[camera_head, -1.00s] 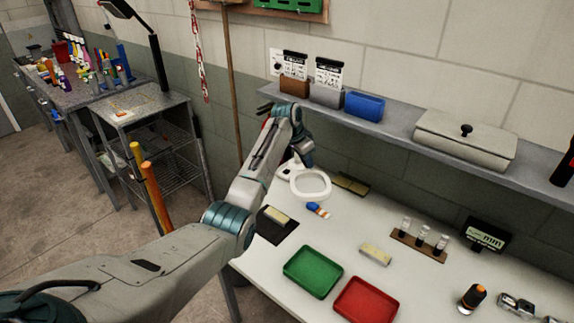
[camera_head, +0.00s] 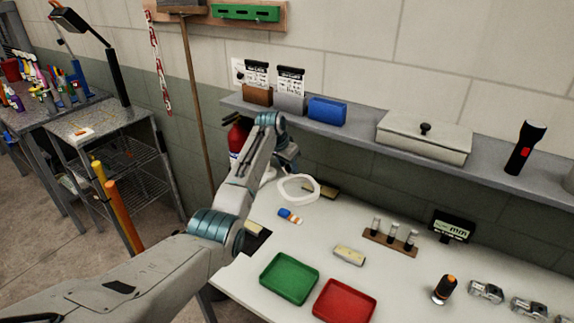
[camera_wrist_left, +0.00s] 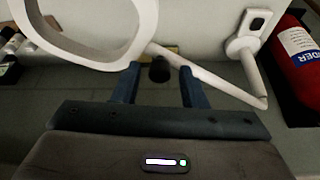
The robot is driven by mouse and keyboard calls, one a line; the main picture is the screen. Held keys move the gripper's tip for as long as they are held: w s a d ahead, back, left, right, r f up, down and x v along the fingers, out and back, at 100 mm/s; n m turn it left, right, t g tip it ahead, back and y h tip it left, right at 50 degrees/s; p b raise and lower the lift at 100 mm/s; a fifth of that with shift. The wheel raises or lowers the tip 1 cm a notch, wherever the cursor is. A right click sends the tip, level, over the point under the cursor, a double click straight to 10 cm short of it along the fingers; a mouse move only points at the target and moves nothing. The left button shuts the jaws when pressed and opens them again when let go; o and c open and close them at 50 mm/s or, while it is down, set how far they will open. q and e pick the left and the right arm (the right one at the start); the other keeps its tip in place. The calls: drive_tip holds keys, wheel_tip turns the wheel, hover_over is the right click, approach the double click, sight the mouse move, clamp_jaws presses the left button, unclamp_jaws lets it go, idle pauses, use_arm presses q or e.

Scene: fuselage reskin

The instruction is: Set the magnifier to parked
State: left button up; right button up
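The magnifier is a white ring on a thin jointed arm. Its ring (camera_head: 299,188) is above the back of the white bench in the head view, and fills the upper left of the left wrist view (camera_wrist_left: 140,30). Its arm (camera_wrist_left: 215,82) slants across the wrist view towards a white wall-side mount (camera_wrist_left: 243,45). My left gripper (camera_head: 290,167) is just behind the ring. In the wrist view its blue fingers (camera_wrist_left: 158,75) are apart, with a dark round thing visible between them. The magnifier arm passes by the right fingertip; I cannot tell whether they touch. My right gripper is out of view.
A red fire extinguisher (camera_wrist_left: 298,65) stands close to the right in the wrist view. Green (camera_head: 289,278) and red (camera_head: 344,302) trays, a vial rack (camera_head: 390,243) and a blue-and-white tube (camera_head: 290,215) are on the bench.

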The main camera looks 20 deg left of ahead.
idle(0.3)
use_arm(q)
drive_tip(key=shift+s+a+r, duration=0.1)
drive_tip(key=shift+r, duration=0.15)
drive_tip(key=b+v, duration=0.3)
drive_tip(key=v, duration=0.7)
drive_tip(key=shift+r, duration=0.15)
